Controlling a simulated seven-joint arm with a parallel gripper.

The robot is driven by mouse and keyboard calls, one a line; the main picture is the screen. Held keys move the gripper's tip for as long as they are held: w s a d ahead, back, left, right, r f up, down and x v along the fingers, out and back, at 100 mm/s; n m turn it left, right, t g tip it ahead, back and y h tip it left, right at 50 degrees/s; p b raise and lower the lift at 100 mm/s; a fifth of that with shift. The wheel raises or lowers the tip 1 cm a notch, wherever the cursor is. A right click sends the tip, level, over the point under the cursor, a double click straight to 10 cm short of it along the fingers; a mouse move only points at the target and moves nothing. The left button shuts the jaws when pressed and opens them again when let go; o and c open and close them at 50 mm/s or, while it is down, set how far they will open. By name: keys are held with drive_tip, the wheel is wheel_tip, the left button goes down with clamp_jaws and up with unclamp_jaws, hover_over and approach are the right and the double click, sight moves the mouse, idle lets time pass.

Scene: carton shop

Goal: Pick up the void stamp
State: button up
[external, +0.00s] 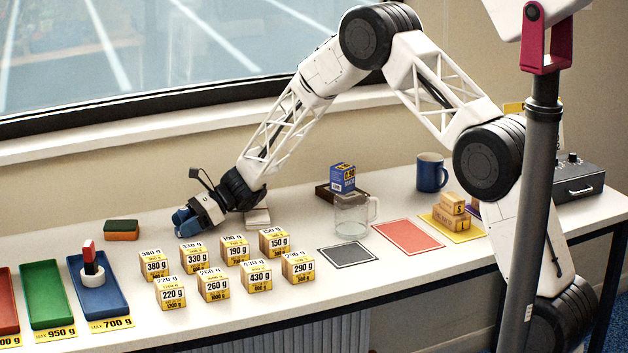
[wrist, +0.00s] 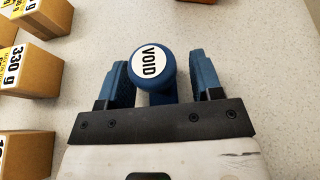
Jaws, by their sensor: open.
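The void stamp (wrist: 150,62) has a round blue knob with a white cap reading VOID; in the wrist view it stands between the two blue fingers of my gripper (wrist: 161,76). The fingers are apart, one on each side of it, and a gap shows on the right side. Whether the left finger touches it is hard to tell. In the external view my gripper (external: 187,222) is low over the table behind the boxes, and I cannot tell the stamp from the blue fingers there. The lower part of the stamp is hidden.
Several weight-labelled boxes (external: 213,284) stand in front of my gripper. A sponge (external: 122,230) lies to the left. A blue tray (external: 100,298) holds a red-topped item (external: 89,253); a green tray (external: 44,293) is beside it. A glass mug (external: 351,217) stands to the right.

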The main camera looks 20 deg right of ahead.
sight(184, 208)
drive_tip(key=c, duration=1)
drive_tip(key=shift+r, duration=0.1)
drive_tip(key=shift+r, duration=4.95)
